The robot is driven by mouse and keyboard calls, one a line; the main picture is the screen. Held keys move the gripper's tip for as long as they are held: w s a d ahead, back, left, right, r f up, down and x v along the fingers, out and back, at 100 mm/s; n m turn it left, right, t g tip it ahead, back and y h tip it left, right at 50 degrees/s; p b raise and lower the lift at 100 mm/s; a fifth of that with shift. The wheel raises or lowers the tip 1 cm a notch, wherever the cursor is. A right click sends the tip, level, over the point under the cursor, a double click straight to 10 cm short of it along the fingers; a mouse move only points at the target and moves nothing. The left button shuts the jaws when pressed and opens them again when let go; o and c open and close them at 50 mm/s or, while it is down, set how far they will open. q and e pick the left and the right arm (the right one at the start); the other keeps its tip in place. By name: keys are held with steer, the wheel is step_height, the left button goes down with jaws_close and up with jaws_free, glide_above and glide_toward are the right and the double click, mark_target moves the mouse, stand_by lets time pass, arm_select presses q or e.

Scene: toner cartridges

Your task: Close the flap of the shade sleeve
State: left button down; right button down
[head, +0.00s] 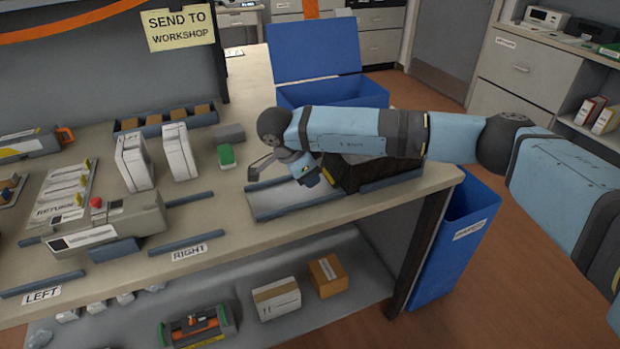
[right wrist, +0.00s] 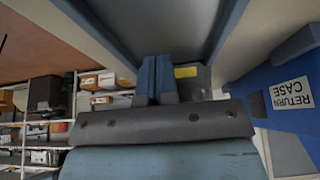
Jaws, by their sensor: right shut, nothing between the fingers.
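The dark sleeve (head: 350,176), which I take to be the shade sleeve, lies at the right end of the table, largely hidden behind my right arm. Its flap cannot be made out. My right gripper (head: 326,178) points down beside the sleeve's left end, over a shallow grey tray (head: 272,207) with blue-grey rails. In the right wrist view its fingers (right wrist: 157,66) are shut and empty. A dark part with a yellow label (right wrist: 187,72) shows just behind the fingertips; I cannot tell whether they touch. My left gripper is not in view.
A green-topped block (head: 226,157) and two white cartridges (head: 134,162) stand left of the tray. A grey machine (head: 110,225) is farther left.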

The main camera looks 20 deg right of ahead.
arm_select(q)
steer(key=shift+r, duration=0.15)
arm_select(e)
steer(key=shift+r, duration=0.25)
